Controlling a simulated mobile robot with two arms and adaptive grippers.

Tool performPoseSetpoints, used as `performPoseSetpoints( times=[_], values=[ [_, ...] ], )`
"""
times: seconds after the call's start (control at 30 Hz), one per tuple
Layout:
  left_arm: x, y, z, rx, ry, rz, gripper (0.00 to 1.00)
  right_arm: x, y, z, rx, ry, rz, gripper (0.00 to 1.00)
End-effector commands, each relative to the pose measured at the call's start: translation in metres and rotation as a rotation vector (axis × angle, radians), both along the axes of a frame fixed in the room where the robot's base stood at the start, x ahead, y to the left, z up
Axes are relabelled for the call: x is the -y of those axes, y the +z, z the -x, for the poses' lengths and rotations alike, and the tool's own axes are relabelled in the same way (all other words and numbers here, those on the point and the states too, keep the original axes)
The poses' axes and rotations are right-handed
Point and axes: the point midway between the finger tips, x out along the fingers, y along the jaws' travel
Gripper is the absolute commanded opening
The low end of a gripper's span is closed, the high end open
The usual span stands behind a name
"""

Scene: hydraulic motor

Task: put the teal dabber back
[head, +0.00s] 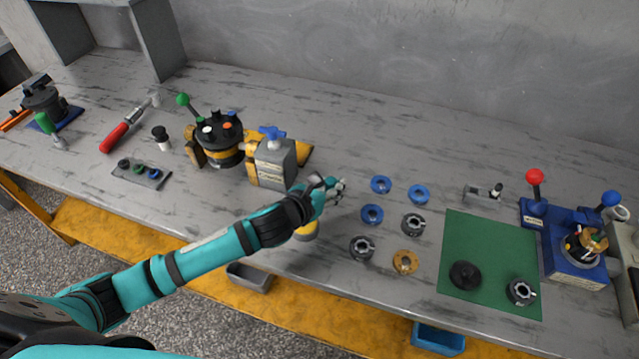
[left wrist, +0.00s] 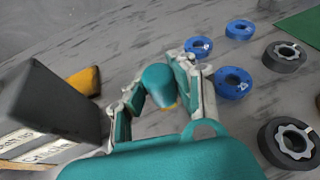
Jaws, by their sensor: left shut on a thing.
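My left gripper (head: 332,188) is over the middle of the bench, just right of a grey labelled block. In the left wrist view my left gripper (left wrist: 160,92) is shut on the teal dabber (left wrist: 158,80), whose rounded teal body shows between the fingers with a thin yellow-orange edge at its lower end. In the head view the dabber is hard to tell from my teal hand. A yellow round item (head: 307,231) sits partly hidden under my left forearm; I cannot tell what it is. My right gripper is not in view.
The grey block (head: 272,163) with a blue knob stands close left of my gripper; it fills the left of the wrist view (left wrist: 50,100). Blue rings (head: 381,184) and dark rings (head: 361,247) lie to the right, before a green mat (head: 490,250). The bench behind is clear.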

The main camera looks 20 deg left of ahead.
Motion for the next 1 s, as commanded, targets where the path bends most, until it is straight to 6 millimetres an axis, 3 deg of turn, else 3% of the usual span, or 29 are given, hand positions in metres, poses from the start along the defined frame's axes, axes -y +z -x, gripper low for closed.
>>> performPoseSetpoints(
  times=[0.1,0.23,0.57,0.97,1.0],
  values=[
    [-0.022,-0.001,-0.014,-0.001,0.002,-0.002,0.0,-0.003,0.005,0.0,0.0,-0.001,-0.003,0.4],
    [-0.032,-0.003,-0.021,0.0,0.0,0.001,0.0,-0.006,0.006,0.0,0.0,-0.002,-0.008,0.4],
    [-0.034,-0.037,-0.022,-0.002,0.0,0.003,0.0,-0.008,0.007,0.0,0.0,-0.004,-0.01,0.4],
    [-0.034,-0.043,-0.022,0.0,-0.001,0.0,0.0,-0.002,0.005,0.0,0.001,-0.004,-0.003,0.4],
    [-0.034,-0.042,-0.022,0.0,-0.001,0.0,0.28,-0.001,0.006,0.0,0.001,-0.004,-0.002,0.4]
  ],
)
